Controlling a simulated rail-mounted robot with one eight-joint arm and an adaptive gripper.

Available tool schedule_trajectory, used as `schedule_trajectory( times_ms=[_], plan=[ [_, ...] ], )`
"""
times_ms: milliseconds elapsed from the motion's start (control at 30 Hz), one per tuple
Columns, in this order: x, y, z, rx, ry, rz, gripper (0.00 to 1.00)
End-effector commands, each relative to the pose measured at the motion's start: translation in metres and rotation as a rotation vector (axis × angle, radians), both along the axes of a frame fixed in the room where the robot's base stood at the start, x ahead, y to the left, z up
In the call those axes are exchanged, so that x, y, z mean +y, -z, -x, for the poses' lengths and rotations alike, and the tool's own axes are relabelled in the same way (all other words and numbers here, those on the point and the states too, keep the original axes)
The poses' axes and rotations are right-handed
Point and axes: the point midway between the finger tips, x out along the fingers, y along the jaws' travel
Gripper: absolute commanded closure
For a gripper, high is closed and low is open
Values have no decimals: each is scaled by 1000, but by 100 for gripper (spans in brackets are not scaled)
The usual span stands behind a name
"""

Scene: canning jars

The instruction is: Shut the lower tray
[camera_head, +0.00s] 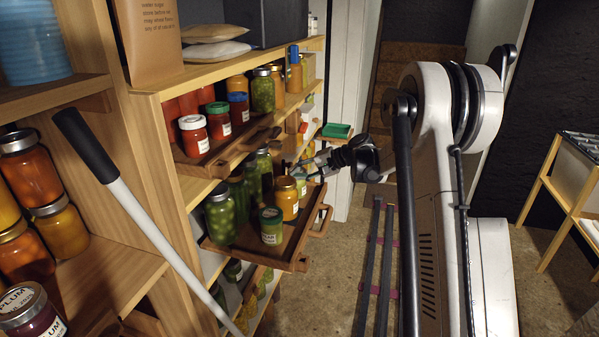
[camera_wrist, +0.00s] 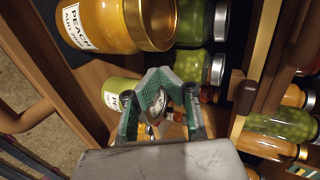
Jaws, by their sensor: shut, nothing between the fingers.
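The lower tray (camera_head: 292,262) is a wooden pull-out tray that juts out from the shelf unit with its front handle (camera_head: 321,222) toward the aisle. My gripper (camera_head: 306,164) is at the far side of this tray, partly hidden among jars. In the wrist view my gripper (camera_wrist: 155,100) is shut and empty, beside green jars and close to the large peach jar (camera_wrist: 118,22). Whether it touches anything, I cannot tell.
An upper tray (camera_head: 205,168) with red jars also sticks out, above the lower one. A grey pole with a black grip (camera_head: 130,195) crosses in front of the shelves. Floor rails (camera_head: 375,265) run along the open aisle. A wooden stand (camera_head: 560,190) is at the right.

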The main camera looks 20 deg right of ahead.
Motion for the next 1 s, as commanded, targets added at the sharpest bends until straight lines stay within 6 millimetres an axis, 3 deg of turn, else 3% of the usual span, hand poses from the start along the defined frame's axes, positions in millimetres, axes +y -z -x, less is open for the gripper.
schedule_trajectory(
  times_ms=[333, 500, 1000],
  plan=[
    [46, 32, -34, -1, -3, 0, 100],
    [64, 29, -48, 0, -1, 0, 100],
    [74, 30, -56, 1, 0, 1, 100]
  ],
)
